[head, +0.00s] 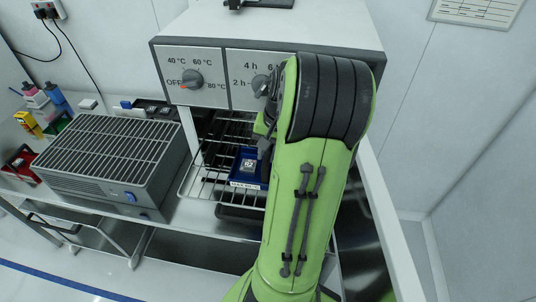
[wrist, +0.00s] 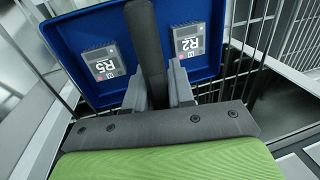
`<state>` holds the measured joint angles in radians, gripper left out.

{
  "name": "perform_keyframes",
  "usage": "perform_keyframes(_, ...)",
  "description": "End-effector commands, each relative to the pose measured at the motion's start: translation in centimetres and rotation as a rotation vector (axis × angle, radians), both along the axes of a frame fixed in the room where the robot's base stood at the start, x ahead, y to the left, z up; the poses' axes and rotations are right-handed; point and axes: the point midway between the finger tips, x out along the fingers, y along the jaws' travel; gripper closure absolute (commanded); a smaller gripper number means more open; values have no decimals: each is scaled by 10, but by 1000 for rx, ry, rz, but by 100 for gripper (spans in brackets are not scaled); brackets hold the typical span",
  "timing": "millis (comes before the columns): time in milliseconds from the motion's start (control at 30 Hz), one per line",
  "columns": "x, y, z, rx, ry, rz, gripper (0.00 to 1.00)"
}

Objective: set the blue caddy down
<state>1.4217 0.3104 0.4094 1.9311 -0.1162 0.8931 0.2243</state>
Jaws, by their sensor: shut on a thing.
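The blue caddy (wrist: 112,27) fills the upper part of the wrist view. It holds two grey modules, marked R5 (wrist: 108,68) and R2 (wrist: 188,44), one on each side of its dark upright handle (wrist: 146,45). My gripper (wrist: 158,88) is shut on this handle. In the head view the caddy (head: 240,175) shows at the oven's open front, over the wire rack (head: 200,180), with a white label on its near side. My green arm hides its right part and most of my gripper there. I cannot tell whether the caddy touches the rack.
The oven's control panel (head: 215,78) with its knobs is just above the caddy. A grey grilled unit (head: 110,150) stands on the bench to the left. Bottles and small bins (head: 40,110) are farther left. Oven side posts border the opening.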

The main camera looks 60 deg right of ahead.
Motion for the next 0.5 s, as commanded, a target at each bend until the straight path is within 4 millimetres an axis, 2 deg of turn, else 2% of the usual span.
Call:
perform_keyframes(100,0,0,-13,2,1,1,100)
perform_keyframes(500,0,0,-18,0,0,0,100)
